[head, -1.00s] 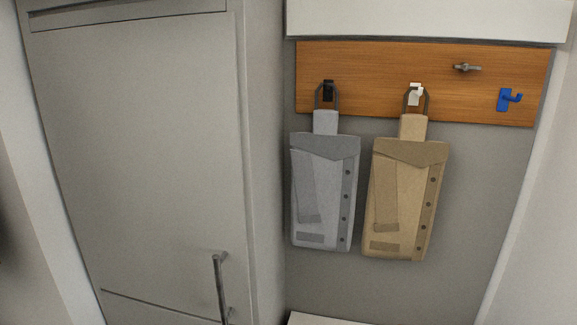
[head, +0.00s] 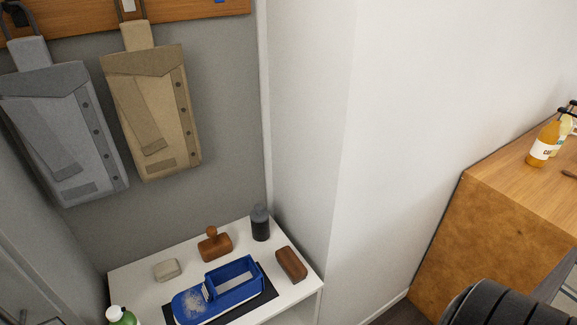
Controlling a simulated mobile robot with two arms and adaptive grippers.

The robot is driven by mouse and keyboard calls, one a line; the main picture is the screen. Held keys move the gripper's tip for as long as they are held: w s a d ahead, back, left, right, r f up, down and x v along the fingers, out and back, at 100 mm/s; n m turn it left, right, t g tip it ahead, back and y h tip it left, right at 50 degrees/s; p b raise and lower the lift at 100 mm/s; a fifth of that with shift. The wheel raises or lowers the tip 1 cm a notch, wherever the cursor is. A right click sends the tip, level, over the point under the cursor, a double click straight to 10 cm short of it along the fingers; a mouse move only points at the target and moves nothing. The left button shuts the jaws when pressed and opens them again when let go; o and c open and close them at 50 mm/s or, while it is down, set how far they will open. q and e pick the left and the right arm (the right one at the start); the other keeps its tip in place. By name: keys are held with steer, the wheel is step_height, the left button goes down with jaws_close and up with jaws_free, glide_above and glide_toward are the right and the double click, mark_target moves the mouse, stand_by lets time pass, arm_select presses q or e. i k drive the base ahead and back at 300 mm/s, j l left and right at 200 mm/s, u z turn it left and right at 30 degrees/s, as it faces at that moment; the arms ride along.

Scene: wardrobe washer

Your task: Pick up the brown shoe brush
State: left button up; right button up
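Two brown items lie on the white shelf top (head: 140,285). One is a plain reddish-brown block (head: 291,263) near the right edge, to the right of a blue tray. The other is a brown piece with a round knob on top (head: 215,243), behind the tray. No bristles show clearly on either, so I cannot tell for sure which is the shoe brush. Neither gripper is in the head view, and nothing touches the brown items.
The blue tray (head: 235,292) sits on a black mat. Grey and tan bags (head: 158,115) hang above. A wooden cabinet (head: 480,225) with bottles is at right.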

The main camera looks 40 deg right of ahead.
mark_target(297, 272)
steer(key=z, duration=1.15)
